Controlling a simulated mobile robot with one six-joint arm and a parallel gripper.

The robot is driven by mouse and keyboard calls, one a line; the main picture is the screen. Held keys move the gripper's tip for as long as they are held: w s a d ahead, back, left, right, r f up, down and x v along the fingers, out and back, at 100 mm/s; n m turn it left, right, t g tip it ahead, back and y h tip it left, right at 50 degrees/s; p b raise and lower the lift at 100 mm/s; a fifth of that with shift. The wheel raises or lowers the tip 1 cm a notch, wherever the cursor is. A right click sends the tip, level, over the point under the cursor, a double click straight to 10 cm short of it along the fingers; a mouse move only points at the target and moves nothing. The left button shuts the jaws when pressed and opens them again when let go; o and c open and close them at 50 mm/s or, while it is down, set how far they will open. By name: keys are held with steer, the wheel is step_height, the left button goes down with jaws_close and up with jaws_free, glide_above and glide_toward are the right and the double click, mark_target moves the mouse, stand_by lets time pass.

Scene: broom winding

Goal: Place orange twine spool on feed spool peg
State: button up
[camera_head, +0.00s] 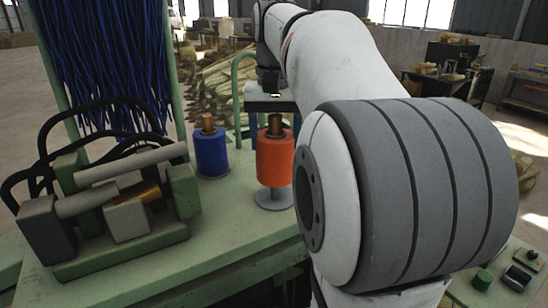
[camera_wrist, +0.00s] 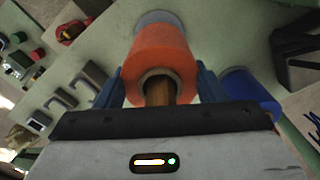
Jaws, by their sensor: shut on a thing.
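The orange twine spool (camera_head: 275,160) stands upright at the table's middle. A brown peg (camera_head: 274,124) shows through its top opening, so the spool is around the peg. A grey round base (camera_head: 272,199) is below, with a small gap seeming to show under the spool. My gripper (camera_head: 275,134) is above and behind it, its blue fingers on either side of the spool. In the wrist view the gripper (camera_wrist: 159,70) is shut on the orange spool (camera_wrist: 161,58), with the brown peg (camera_wrist: 157,92) in its bore. The lower contact is partly hidden.
A blue spool (camera_head: 211,152) stands just left of the orange one. A green and grey roller mechanism (camera_head: 120,205) with black hoses stands at the left. Blue bristles (camera_head: 105,60) hang behind it. Control knobs (camera_head: 482,280) are at the right edge. The front of the green table (camera_head: 225,235) is clear.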

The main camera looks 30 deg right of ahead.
mark_target(275, 115)
steer(key=shift+s+f, duration=0.1)
steer(key=shift+f, duration=1.9)
steer(key=shift+f, duration=0.15)
steer(key=o, duration=1.2)
steer(key=shift+c, duration=0.2)
step_height(275, 115, up, 12)
steer(key=shift+r, duration=0.2)
